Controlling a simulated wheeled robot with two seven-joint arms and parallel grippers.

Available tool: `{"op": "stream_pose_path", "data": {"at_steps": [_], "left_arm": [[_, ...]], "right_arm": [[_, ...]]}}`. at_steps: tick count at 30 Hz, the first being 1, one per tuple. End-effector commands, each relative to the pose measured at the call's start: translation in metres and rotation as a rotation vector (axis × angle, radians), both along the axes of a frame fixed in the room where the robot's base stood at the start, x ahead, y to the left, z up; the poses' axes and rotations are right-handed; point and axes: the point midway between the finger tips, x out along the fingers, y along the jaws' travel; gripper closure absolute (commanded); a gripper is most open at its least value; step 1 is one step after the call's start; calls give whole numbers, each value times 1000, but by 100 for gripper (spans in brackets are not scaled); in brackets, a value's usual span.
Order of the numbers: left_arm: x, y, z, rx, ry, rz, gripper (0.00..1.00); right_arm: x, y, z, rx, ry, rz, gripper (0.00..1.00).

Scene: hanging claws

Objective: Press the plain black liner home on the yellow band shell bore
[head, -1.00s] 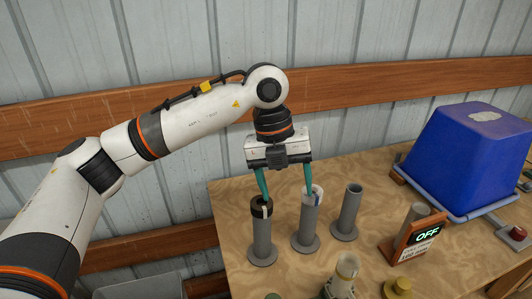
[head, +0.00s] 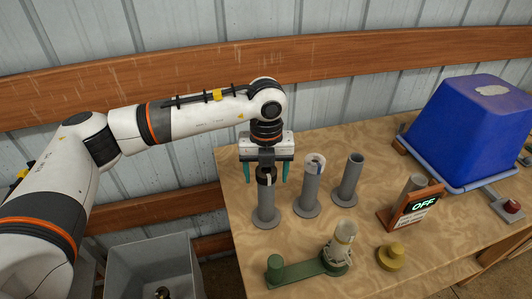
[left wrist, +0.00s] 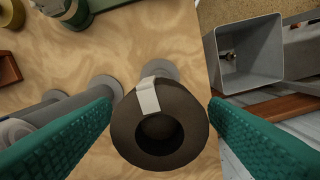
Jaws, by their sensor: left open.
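A black liner (head: 265,177), a thick dark ring with a pale strip down its side, sits on top of the leftmost grey post. It also shows in the left wrist view (left wrist: 192,115), seen from above with its round hole. My left gripper (head: 265,177) is open, its teal fingers on either side of the liner with a gap visible on both sides in the wrist view (left wrist: 160,120). A cream shell (head: 344,235) with a yellowish band stands upright in a green fixture (head: 300,268) nearer the front. My right gripper is not in view.
A second post (head: 309,190) bears a white and blue liner; a third post (head: 348,180) looks bare. A grey bin (head: 150,262) is below the table's left edge.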

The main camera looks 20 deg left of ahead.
Motion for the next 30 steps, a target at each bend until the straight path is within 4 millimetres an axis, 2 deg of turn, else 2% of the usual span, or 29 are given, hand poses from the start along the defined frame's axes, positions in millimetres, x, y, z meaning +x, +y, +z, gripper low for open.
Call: {"op": "stream_pose_path", "data": {"at_steps": [12, 21, 22, 29, 30], "left_arm": [[0, 0, -8, -1, 0, 0, 32], [0, 0, -8, -1, 0, -1, 80], [0, 0, -7, -1, 0, -1, 61], [0, 0, -7, -1, 0, -1, 99], [0, 0, -7, -1, 0, -1, 100]], "right_arm": [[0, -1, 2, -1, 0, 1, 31], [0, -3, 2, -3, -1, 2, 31], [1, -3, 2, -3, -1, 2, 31], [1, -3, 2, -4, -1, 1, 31], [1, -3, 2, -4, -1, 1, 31]]}}
